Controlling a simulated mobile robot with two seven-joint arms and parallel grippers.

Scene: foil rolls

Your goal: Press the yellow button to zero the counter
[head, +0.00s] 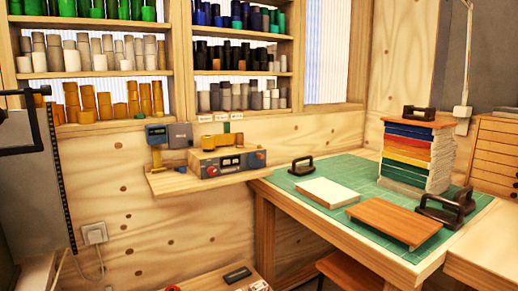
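I cannot tell which of these is the counter, and I cannot make out a separate yellow button at this size. Neither of my grippers shows in the head view.
Racks of colored rolls (120,55) hang above the shelf. At right, a table with a green mat (345,173) bears a white block (327,192), a brown board (394,222), black-handled tools and a colored stack (410,155). A black frame (25,122) stands at far left.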

